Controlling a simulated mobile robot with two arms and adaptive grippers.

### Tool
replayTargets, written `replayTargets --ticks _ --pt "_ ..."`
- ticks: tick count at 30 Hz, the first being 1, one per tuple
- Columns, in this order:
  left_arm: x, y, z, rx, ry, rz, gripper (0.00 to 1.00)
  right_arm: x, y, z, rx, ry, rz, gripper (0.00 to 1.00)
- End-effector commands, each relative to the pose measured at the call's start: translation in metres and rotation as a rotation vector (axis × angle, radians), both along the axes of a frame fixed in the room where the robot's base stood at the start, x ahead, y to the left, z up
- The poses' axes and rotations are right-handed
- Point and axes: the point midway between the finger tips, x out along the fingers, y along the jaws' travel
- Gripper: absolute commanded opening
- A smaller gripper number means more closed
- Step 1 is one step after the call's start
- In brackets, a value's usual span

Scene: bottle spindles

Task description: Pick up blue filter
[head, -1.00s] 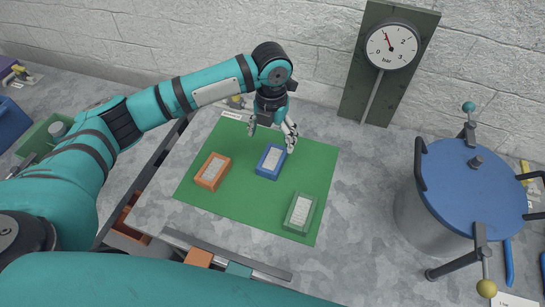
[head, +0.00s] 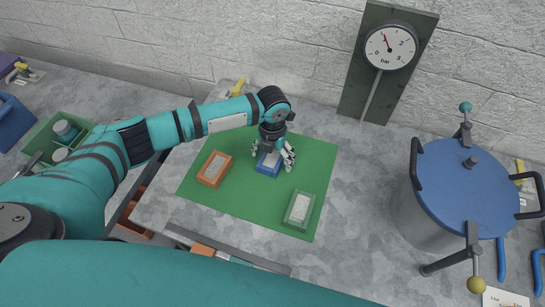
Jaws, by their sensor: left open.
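The blue filter (head: 268,169) is a small blue box with a pale top, lying on the green mat (head: 247,203). My left gripper (head: 271,160) is open right above it, fingers spread on either side and low over the filter. The fingers hide the filter's far part, and I cannot tell whether they touch it. An orange filter (head: 214,168) lies to its left and a green filter (head: 299,210) to its right, nearer to me. My right gripper is not in view.
A large pot with a blue lid (head: 470,185) and clamp handles stands at the right. A pressure gauge (head: 390,48) is on a dark panel at the back wall. A green bin (head: 62,140) with jars is at the left.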

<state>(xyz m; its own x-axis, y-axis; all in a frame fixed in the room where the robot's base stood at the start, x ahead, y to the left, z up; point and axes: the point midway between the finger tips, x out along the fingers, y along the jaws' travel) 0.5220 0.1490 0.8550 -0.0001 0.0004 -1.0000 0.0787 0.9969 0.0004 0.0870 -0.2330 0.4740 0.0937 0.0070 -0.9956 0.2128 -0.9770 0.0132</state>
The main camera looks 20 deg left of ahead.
Motion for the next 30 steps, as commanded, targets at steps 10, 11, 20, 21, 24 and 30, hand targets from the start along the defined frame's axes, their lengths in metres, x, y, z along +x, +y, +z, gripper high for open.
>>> replayTargets --ticks 10,11,20,21,24,30 --pt "0.000 0.000 0.001 0.000 0.000 0.000 0.49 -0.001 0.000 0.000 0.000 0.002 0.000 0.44" --pt "0.000 0.000 0.001 0.000 0.000 0.000 0.45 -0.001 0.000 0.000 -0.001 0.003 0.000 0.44" --pt "0.000 0.000 0.001 0.000 0.000 0.001 0.33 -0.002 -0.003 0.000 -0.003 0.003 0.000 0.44" --pt "0.000 0.000 0.001 0.000 0.000 0.001 0.33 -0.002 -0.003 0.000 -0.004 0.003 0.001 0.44" --pt "0.001 0.000 0.004 0.000 -0.001 0.000 0.33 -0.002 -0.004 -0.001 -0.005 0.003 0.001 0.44" --pt "0.002 0.000 0.035 -0.001 -0.006 -0.001 0.33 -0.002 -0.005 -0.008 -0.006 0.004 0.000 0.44"
